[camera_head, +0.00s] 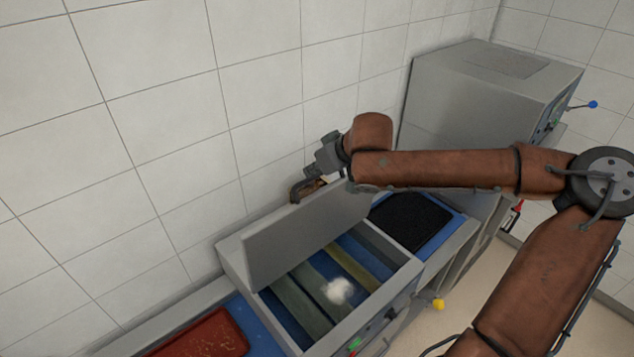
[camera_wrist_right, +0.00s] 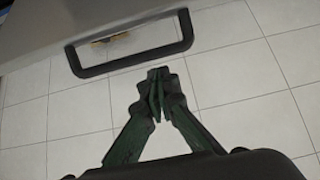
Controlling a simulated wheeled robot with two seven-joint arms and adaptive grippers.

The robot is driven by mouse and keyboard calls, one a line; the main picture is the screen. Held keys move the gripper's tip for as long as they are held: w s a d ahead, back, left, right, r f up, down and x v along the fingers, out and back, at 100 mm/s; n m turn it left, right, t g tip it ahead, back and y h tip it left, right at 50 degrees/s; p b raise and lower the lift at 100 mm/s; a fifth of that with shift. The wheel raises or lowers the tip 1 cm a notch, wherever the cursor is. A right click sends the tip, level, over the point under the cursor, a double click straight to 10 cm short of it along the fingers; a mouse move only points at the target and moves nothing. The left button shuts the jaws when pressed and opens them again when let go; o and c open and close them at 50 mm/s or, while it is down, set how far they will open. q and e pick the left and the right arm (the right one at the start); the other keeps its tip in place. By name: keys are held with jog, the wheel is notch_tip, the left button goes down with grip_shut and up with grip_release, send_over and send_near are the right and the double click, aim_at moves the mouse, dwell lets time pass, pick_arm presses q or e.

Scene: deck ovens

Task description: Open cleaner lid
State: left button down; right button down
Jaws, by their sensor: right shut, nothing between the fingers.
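The cleaner (camera_head: 405,283) is a grey box by the wall, and its interior of blue, green and yellowish slats is exposed. Its grey lid (camera_head: 300,240) stands raised and tilted along the wall side. A black lid handle (camera_wrist_right: 128,63) shows in the right wrist view. My right gripper (camera_wrist_right: 157,76) is shut and empty, its fingertips close to the handle's bar; I cannot tell if they touch it. In the head view my right gripper (camera_head: 305,188) is at the lid's upper edge, partly hidden behind it. My left gripper is out of view.
A whitish puff (camera_head: 338,291) lies over the slats. A red-brown tray (camera_head: 205,335) on blue is at the lower left. A black mat (camera_head: 410,222) on a blue surface lies right of the cleaner. A large grey machine (camera_head: 475,95) stands behind. The tiled wall (camera_head: 150,150) is close behind the lid.

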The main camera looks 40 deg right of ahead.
jog(key=shift+x, duration=1.25)
jog(key=shift+s+f, duration=0.3)
jog(key=shift+s, duration=0.55)
jog(key=shift+s+d+p, duration=0.15)
jog(key=shift+s+p, duration=0.15)
jog(key=shift+p, duration=0.2)
jog(key=shift+s+f+p, duration=0.55)
jog(key=shift+s+p, duration=0.2)
jog(key=shift+p, duration=0.15)
